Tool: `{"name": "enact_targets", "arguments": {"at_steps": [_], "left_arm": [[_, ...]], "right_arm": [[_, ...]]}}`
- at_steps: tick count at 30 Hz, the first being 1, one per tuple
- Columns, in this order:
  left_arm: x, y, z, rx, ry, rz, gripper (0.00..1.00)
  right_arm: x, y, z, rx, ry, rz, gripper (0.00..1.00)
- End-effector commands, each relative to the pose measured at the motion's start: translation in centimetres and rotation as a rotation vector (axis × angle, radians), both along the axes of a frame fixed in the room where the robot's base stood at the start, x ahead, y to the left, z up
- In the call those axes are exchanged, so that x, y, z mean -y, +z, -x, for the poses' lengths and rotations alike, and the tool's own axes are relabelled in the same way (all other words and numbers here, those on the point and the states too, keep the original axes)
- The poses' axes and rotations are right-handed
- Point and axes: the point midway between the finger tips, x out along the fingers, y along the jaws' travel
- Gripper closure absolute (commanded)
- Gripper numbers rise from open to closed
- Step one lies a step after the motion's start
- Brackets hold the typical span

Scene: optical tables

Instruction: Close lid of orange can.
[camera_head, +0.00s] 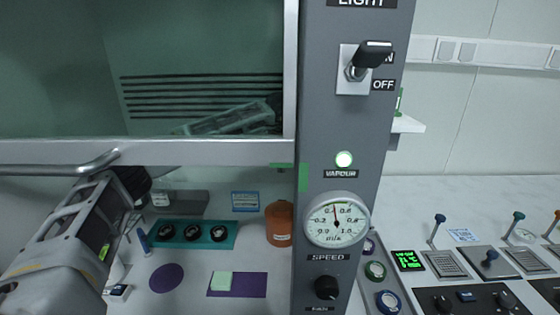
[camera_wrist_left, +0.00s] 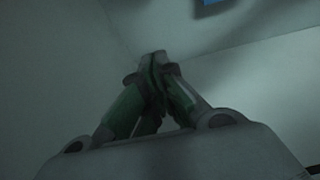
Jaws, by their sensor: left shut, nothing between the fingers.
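The orange can (camera_head: 279,224) stands upright on the white work surface inside the hood, just left of the grey control post. Its top is small in the picture, and I cannot tell how its lid sits. My left arm comes in from the left, and its dark gripper end (camera_head: 132,184) is near the hood's lower sash bar, well to the left of the can and apart from it. In the left wrist view my left gripper (camera_wrist_left: 157,58) has its fingertips together with nothing between them. The can does not show in that view. My right gripper is out of view.
The glass sash with its metal bar (camera_head: 220,152) hangs above the work surface. A teal holder (camera_head: 206,244) with black round items, a purple disc (camera_head: 166,277) and a purple mat (camera_head: 252,285) lie nearby. The grey post (camera_head: 348,125) carries a gauge (camera_head: 337,219).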

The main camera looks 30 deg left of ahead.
Motion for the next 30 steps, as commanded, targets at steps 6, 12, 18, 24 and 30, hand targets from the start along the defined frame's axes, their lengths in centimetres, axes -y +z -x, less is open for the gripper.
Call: {"name": "enact_targets", "arguments": {"at_steps": [6,12,18,24,30], "left_arm": [[-0.6,-0.4,-1.3,0.000,0.001,0.000,1.00],[-1.0,-0.6,-2.1,0.000,0.000,0.000,1.00],[-1.2,-0.6,-2.4,0.001,0.000,0.000,1.00],[-1.2,-0.6,-2.3,0.001,0.000,0.000,1.00],[-1.2,-0.6,-2.3,0.001,0.000,0.000,1.00]], "right_arm": [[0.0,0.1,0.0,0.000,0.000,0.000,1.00],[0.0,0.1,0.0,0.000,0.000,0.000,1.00],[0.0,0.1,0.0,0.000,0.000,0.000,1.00],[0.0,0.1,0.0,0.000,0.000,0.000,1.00],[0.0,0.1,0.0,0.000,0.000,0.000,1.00]]}}
